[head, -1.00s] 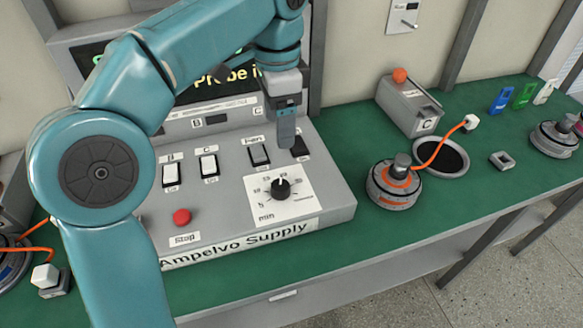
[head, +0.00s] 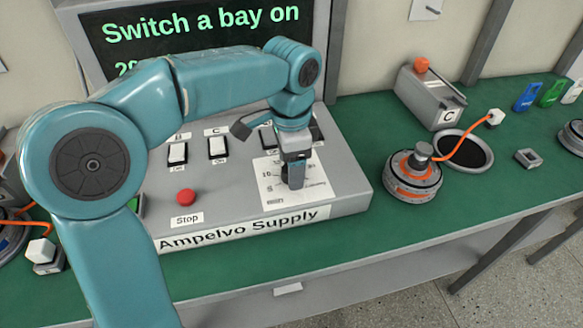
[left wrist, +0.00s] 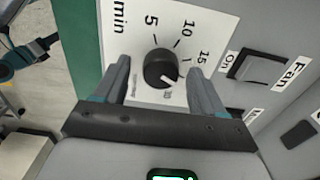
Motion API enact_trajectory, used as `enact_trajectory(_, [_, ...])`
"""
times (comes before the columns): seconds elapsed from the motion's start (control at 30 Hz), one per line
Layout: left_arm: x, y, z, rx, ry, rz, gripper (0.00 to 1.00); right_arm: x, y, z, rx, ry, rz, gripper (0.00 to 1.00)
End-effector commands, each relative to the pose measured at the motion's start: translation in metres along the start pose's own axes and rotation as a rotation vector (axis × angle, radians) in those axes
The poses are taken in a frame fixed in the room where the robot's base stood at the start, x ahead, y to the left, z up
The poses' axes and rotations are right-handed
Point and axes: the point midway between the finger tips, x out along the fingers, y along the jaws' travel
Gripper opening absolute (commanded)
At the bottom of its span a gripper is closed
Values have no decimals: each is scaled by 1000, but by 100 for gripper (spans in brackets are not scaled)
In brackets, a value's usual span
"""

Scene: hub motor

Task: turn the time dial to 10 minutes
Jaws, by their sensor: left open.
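The time dial (left wrist: 160,68) is a round black knob on a white scale card (left wrist: 205,35), marked min, 5, 10 and 15 in the left wrist view. Its white pointer mark faces the lower right of that view, past the 15. My left gripper (left wrist: 157,72) is open, with one finger on either side of the knob and visible gaps between. In the head view my left gripper (head: 293,184) points down over the scale card (head: 272,196) and hides the dial. My right gripper is not in view.
The grey supply panel (head: 235,205) carries a red stop button (head: 186,197) and several rocker switches, one labelled Fan (left wrist: 250,68). Its screen (head: 115,35) reads "Switch a bay on". A hub motor (head: 413,178) with an orange cable stands to the right on the green bench.

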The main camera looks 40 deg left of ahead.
Motion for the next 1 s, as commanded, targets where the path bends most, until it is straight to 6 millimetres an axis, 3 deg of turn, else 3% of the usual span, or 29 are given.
enact_trajectory(0.33, [6,-1,-1,0,0,0,70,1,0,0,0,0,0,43])
enact_trajectory(0.37, [5,-1,-1,0,0,0,64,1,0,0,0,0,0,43])
enact_trajectory(0.5, [5,-1,-1,0,0,0,18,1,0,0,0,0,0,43])
enact_trajectory(0.53, [5,-1,-1,0,-1,0,14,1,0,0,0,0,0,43])
enact_trajectory(1.0, [4,-1,-2,-99,0,1,14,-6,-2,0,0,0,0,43])
